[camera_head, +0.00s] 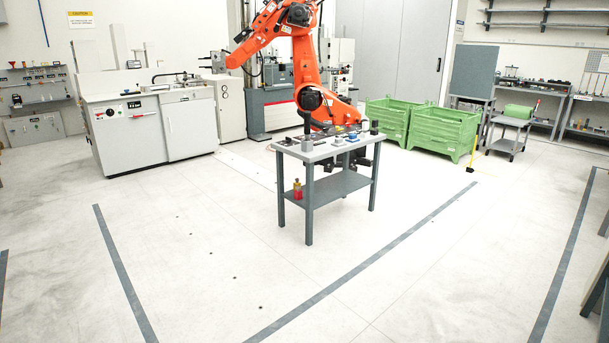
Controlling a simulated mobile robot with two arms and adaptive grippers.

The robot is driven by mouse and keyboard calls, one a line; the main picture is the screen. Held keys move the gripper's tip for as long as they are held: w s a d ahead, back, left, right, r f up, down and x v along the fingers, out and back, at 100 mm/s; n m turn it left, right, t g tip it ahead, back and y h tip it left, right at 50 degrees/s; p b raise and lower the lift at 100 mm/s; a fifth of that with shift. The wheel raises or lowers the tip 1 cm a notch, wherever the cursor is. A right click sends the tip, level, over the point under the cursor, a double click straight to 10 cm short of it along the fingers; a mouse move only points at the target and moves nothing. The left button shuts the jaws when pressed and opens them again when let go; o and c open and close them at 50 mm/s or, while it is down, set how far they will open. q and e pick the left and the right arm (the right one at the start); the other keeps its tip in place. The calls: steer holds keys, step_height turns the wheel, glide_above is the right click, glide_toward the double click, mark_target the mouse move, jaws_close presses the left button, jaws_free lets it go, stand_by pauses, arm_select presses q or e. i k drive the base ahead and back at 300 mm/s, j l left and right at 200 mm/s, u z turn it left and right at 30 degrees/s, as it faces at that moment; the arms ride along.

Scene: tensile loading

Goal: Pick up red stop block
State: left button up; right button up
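A small red item with a yellow upper part (297,190) stands at the left end of the lower shelf (338,186) of a small grey table. It is the only clearly red item I see on this table, but it is too small to tell if it is the stop block. The light table top (316,154) carries several small grey, dark and blue parts, too small to make out. No separate red block can be told among them. Neither of my grippers is in view.
A large orange robot arm (306,65) stands behind the table. Green crates (440,130) are to its right, and a white machine cabinet (125,130) is at the left. A small cart (508,137) stands far right. The floor in front is clear, with dark painted lines.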

mark_target(298, 193)
steer(key=i+j+u, duration=0.1)
steer(key=i, duration=0.5)
steer(key=i+j+u, duration=0.1)
steer(key=i, duration=0.55)
steer(key=i+l+u, duration=0.25)
steer(key=i+l, duration=1.7)
steer(key=i, duration=0.1)
